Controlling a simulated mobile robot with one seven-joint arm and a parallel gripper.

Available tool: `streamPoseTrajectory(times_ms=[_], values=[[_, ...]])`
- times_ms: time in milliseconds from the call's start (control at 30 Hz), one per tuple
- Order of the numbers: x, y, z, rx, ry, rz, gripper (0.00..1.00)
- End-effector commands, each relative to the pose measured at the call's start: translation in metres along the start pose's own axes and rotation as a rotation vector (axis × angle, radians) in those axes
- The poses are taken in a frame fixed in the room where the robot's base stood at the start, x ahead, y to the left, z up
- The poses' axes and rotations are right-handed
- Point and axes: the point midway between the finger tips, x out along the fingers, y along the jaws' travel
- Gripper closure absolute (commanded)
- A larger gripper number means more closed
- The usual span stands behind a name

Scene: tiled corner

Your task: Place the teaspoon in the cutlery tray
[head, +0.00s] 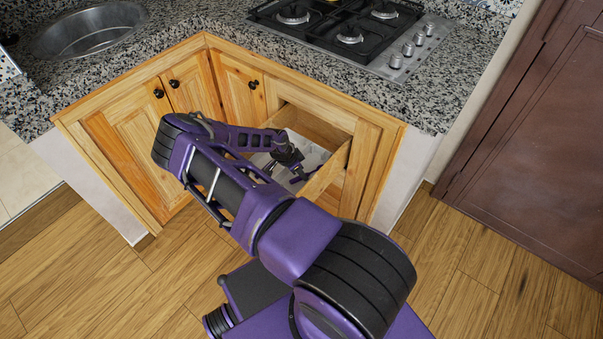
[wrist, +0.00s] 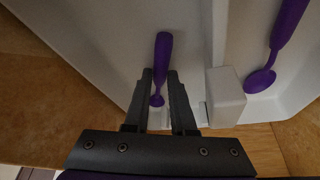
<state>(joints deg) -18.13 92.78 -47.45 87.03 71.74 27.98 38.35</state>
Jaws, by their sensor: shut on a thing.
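A small purple teaspoon (wrist: 163,52) shows in the wrist view between the two fingers of my gripper (wrist: 160,73). The fingers are shut on it, with its handle reaching past the fingertips and its small rounded end between the fingers. The teaspoon is over or inside a compartment of the white cutlery tray (wrist: 95,40); I cannot tell whether it touches the floor of the tray. In the head view the tray (head: 312,156) lies in the open drawer, and my arm hides part of it.
A second purple spoon (wrist: 262,79) lies in the right compartment, past a white divider (wrist: 225,95). The wooden drawer front (head: 326,174) stands close to my arm. The granite counter (head: 235,40) with a hob (head: 350,38) is above.

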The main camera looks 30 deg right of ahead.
Motion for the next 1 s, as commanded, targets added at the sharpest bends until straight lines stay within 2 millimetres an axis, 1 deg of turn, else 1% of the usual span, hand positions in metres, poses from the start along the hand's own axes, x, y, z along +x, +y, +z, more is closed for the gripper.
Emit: streamPoseTrajectory(times_ms=[67,100,167,433,567,667,900,1000], values=[[0.003,0.000,0.001,0.001,-0.001,0.000,1.00],[0.003,0.000,0.001,0.001,-0.001,0.000,0.75],[0.002,0.000,0.001,0.001,-0.001,0.001,0.64],[0.002,0.000,0.001,0.001,0.000,0.001,0.64],[-0.003,0.000,-0.001,-0.001,0.001,0.000,0.64],[-0.017,-0.001,0.000,0.000,-0.001,-0.003,0.64],[-0.070,-0.001,0.000,0.000,-0.002,-0.003,0.64],[-0.090,-0.001,0.000,0.001,-0.001,-0.003,0.64]])
